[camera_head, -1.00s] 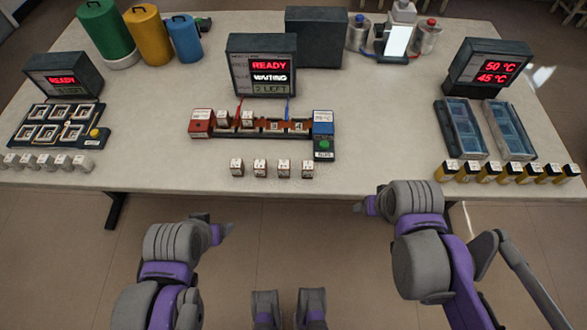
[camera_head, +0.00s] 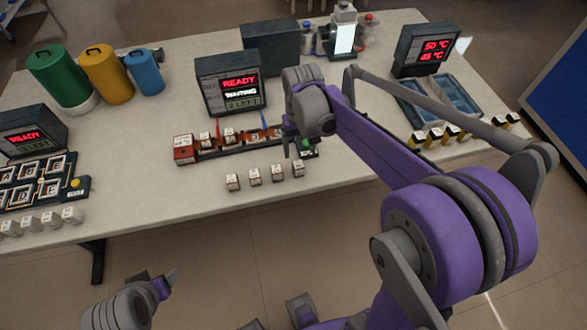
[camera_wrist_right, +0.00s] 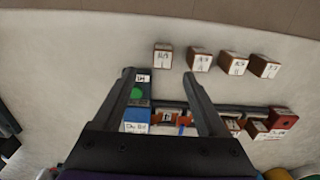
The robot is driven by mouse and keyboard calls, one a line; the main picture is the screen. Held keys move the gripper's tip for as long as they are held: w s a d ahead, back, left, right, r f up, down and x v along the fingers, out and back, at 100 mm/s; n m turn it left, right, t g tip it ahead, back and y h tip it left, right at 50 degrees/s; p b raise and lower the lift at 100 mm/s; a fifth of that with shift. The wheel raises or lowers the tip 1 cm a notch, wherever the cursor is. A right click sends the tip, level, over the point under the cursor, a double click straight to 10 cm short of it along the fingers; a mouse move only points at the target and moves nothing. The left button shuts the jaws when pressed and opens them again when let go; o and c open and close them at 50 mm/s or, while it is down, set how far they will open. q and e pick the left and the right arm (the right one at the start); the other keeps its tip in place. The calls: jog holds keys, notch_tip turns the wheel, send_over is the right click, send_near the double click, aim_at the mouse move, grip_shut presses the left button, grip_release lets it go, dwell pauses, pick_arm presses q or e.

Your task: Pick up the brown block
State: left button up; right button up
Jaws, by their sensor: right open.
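Several small brown blocks with white labelled faces stand in a row on the table in front of a rack; the rightmost block (camera_head: 298,169) is nearest my right gripper. In the right wrist view that end block (camera_wrist_right: 162,56) stands just beyond the gap between the fingertips, apart from them. My right gripper (camera_head: 298,150) points down over the rack's right end, open and empty; its two spread fingers also show in the right wrist view (camera_wrist_right: 160,75). My left gripper (camera_head: 167,284) is off the table's front edge, its jaws unclear.
The rack has a red end (camera_head: 183,155), seated blocks and a green button (camera_wrist_right: 137,93). Behind it stands a READY display (camera_head: 229,86). White blocks (camera_head: 50,219) stand at left, yellow-and-black ones (camera_head: 436,136) at right. The table between the groups is clear.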

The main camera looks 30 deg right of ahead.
aim_at(298, 164)
jog(key=f, duration=0.8)
jog(key=shift+s+a, duration=0.1)
jog(key=shift+a, duration=0.15)
grip_shut()
